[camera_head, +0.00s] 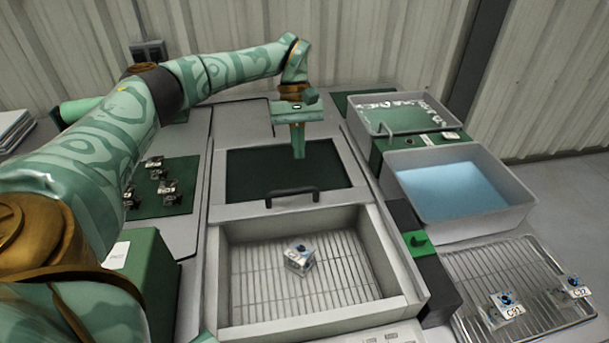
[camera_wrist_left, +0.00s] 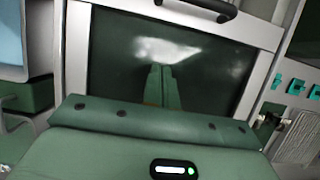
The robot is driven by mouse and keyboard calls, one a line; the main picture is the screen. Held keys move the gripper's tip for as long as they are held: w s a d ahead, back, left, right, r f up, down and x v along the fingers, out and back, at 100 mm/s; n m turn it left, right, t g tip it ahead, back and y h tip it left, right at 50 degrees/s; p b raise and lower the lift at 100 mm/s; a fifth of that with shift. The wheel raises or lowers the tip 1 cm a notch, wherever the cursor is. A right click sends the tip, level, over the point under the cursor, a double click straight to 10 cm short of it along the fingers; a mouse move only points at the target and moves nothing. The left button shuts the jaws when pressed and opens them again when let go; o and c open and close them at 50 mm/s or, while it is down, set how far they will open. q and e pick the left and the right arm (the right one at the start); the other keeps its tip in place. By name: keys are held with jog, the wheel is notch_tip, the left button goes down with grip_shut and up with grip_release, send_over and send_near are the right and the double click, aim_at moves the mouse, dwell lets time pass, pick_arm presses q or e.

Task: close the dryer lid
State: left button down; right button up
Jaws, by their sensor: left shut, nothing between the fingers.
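The dryer (camera_head: 240,225) is an open grey basin with a wire rack inside. A small white block-shaped part (camera_head: 298,257) with a blue spot lies on the rack. The dryer lid (camera_head: 255,175) has a dark green window in a pale frame and lies behind the opening, leaving the basin uncovered. Its black handle (camera_head: 292,193) runs along the near edge and also shows at the top of the left wrist view (camera_wrist_left: 200,8). My left gripper (camera_head: 299,155) points down over the lid's window, behind the handle. Its fingers are together and empty; contact with the window is unclear.
To the right stand a bath of blue liquid (camera_head: 520,195), a bath with white foam (camera_head: 440,98), and a wire rack (camera_head: 540,320) with labelled parts. A green mat (camera_head: 180,200) with several small parts lies left, near a green box (camera_head: 165,270).

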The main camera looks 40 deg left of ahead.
aim_at(303, 176)
pick_arm(q)
jog(key=b+x, duration=0.1)
jog(key=x, duration=0.3)
jog(key=shift+w+f, duration=0.1)
jog(key=shift+f, duration=0.1)
jog(key=shift+s+d, duration=1.1)
jog(key=shift+d, duration=0.1)
jog(key=shift+s+d, duration=0.25)
jog(key=shift+d, duration=0.15)
